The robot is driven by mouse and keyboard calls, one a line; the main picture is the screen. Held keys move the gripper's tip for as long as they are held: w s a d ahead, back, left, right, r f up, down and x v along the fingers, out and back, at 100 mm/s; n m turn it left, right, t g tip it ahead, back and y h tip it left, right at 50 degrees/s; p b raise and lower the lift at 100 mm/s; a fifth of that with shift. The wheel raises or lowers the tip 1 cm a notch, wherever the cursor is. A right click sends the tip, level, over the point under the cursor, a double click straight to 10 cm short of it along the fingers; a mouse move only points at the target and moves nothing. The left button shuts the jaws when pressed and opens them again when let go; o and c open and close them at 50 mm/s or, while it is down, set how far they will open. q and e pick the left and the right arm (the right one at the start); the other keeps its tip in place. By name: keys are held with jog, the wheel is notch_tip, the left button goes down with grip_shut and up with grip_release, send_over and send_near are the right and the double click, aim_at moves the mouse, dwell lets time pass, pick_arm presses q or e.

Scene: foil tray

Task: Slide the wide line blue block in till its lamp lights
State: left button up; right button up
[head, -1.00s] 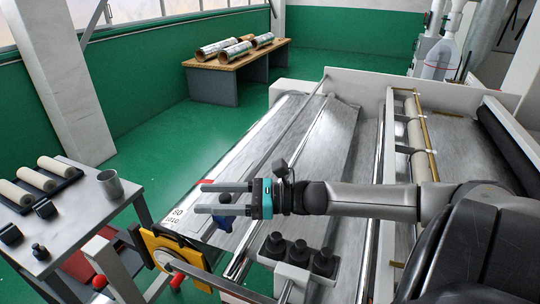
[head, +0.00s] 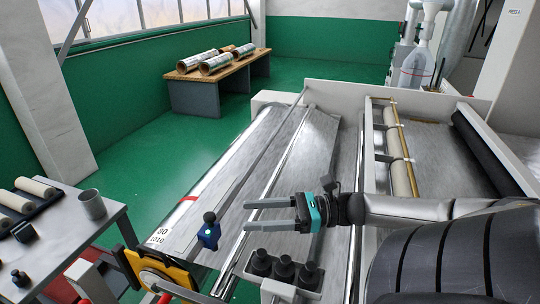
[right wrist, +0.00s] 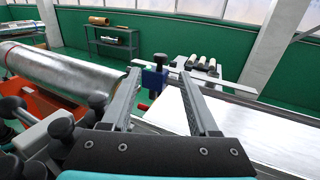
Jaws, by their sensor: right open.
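The blue block (head: 209,237), with a black knob on top, sits on a thin metal rail at the near left of the machine. My right gripper (head: 245,216) is open and empty, to the right of the block and apart from it, its fingers pointing left towards it. In the right wrist view the blue block (right wrist: 155,82) shows beyond and between the open fingertips (right wrist: 158,76). I cannot make out a lit lamp. My left gripper is not in view.
A yellow and black frame (head: 157,272) stands at the near left end. A white box with black knobs (head: 285,272) stands below my right gripper. A grey side table (head: 75,225) with a metal cup (head: 92,204) is at left. Green floor lies behind.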

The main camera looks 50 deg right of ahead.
jog(key=shift+v, duration=1.25)
jog(key=shift+w+a+r, duration=0.1)
